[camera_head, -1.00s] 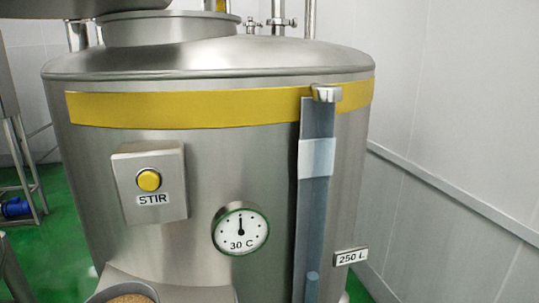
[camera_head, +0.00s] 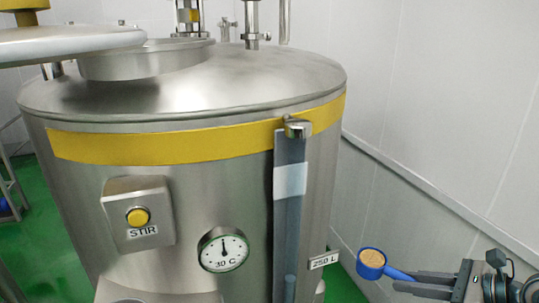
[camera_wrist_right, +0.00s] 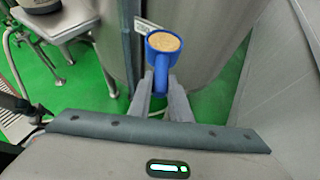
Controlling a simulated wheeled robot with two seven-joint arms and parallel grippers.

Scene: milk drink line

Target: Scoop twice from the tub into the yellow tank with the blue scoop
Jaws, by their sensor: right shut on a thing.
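The yellow-banded steel tank (camera_head: 130,148) fills the middle of the head view, with an open neck (camera_head: 150,62) on top and a round lid (camera_head: 65,42) swung to the left. My right gripper (camera_head: 405,280) is at the lower right, shut on the handle of the blue scoop (camera_head: 371,265). The scoop is held level and its cup is full of tan powder (camera_head: 372,257). In the right wrist view the scoop (camera_wrist_right: 161,60) points away between the fingers (camera_wrist_right: 161,95), in front of the tank. The tub and my left gripper are not clearly in view.
A STIR button box (camera_head: 138,215), a 30 C dial (camera_head: 222,250) and a sight tube (camera_head: 289,190) are on the tank's front. Pipes (camera_head: 252,25) rise behind the neck. A white wall (camera_head: 450,110) bounds the right side.

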